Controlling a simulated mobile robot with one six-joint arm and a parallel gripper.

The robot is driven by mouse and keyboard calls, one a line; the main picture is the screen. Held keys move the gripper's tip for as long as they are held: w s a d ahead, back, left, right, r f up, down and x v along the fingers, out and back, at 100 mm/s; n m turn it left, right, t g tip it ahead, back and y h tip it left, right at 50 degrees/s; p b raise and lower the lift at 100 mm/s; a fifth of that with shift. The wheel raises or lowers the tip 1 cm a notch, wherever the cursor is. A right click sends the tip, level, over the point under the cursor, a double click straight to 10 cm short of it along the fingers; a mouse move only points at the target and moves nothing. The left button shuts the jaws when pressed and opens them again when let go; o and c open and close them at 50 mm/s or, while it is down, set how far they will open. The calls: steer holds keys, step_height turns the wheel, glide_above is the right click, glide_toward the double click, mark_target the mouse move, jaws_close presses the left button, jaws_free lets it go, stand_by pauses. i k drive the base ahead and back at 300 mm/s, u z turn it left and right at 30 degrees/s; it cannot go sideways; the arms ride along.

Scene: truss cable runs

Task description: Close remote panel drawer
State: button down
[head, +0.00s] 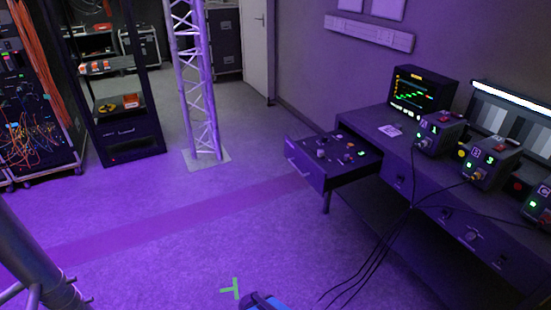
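The remote panel drawer (318,172) is pulled well out of the left end of the dark desk (385,135). Its top panel carries several small knobs and lit buttons, with a green light near its right side. A pale bar handle (297,167) runs along the drawer's front face, which points left.
Control boxes (437,132) and a monitor (422,92) stand on the desk. Black cables (385,247) hang from it to the floor. A truss tower (196,80) and equipment racks (118,90) stand at the back left. The purple floor (190,240) before the drawer is clear.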

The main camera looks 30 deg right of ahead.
mark_target(329, 172)
steer(key=i, duration=1)
steer(key=u, duration=0.1)
steer(key=k, duration=0.9)
steer(key=z, duration=0.25)
steer(key=i, duration=0.45)
steer(key=u, duration=0.15)
